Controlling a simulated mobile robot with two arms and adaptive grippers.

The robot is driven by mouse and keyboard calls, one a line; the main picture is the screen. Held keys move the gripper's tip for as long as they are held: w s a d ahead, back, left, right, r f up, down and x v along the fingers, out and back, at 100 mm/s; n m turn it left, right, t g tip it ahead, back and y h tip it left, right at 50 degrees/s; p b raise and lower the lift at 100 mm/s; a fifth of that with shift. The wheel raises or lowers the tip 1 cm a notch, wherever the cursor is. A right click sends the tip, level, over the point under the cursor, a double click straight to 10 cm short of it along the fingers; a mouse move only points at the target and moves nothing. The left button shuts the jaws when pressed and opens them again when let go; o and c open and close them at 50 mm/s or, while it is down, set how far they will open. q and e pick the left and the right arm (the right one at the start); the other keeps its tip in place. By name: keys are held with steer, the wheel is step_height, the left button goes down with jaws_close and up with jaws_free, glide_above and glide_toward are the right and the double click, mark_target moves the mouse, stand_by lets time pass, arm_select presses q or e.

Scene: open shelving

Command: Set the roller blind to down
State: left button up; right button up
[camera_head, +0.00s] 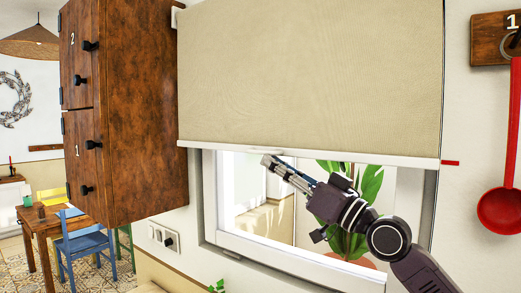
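The roller blind (310,70) is a beige sheet hanging over the upper part of the window. Its white bottom bar (350,157) runs across the middle of the view, and the lower part of the window is uncovered. My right gripper (268,162) reaches up from the lower right, with its fingertips just below the bar, left of its middle. I cannot tell whether they touch the bar. The fingers look close together, but their opening is not clear from this angle. My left gripper is not in view.
A brown wooden cabinet (135,110) stands out from the wall left of the blind. A potted plant (368,185) is behind my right arm at the window. A red ladle (505,205) hangs at the right. A small red mark (451,163) sits beside the bar's right end.

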mark_target(260, 153)
steer(key=x, duration=0.1)
steer(key=p+x, duration=0.1)
steer(key=x, duration=0.2)
steer(key=shift+s+a+r, duration=0.2)
steer(key=shift+s+r, duration=0.1)
steer(key=shift+s, duration=0.05)
steer(key=shift+w+a+p, duration=0.25)
steer(key=shift+w+p, duration=0.1)
steer(key=shift+w, duration=0.25)
steer(key=shift+s, duration=0.1)
steer(key=shift+c, duration=1.3)
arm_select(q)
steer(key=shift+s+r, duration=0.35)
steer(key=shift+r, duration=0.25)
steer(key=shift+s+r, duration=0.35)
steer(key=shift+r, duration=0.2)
arm_select(e)
jaws_close()
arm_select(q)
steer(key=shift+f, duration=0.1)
arm_select(e)
steer(key=shift+f, duration=0.15)
